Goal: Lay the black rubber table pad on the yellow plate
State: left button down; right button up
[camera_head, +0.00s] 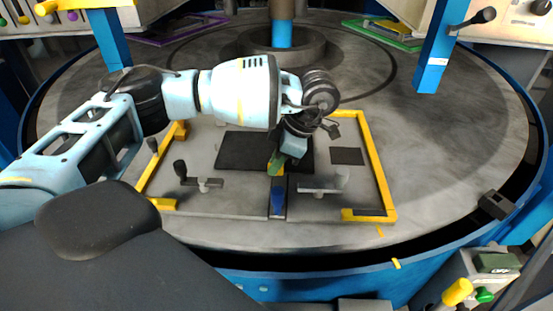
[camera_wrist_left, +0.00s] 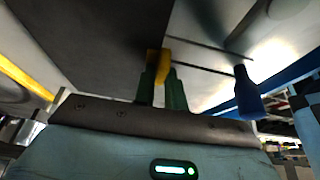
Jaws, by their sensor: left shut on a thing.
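The black rubber table pad (camera_head: 236,150) is a dark, flat sheet above or on the middle of the plate. I cannot tell whether it touches. The yellow plate (camera_head: 378,172) is a grey panel with yellow edging on the round table. My left gripper (camera_head: 276,166) reaches down at the pad's front edge. Its green fingers are shut on a small yellow tab that seems to belong to the pad. In the left wrist view, the tab (camera_wrist_left: 158,62) sits between the fingertips (camera_wrist_left: 161,88), by the edge of the dark pad (camera_wrist_left: 85,35). My arm hides part of the pad. My right gripper is out of view.
A smaller dark square (camera_head: 347,156) lies right of the pad. Blue posts (camera_head: 436,50) rise behind.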

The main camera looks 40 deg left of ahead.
pick_arm(q)
jog(key=shift+f, duration=0.15)
jog(key=c, duration=1.4)
grip_release()
jog(key=shift+o, duration=0.2)
jog(key=v, duration=0.8)
jog(key=shift+f, duration=0.1)
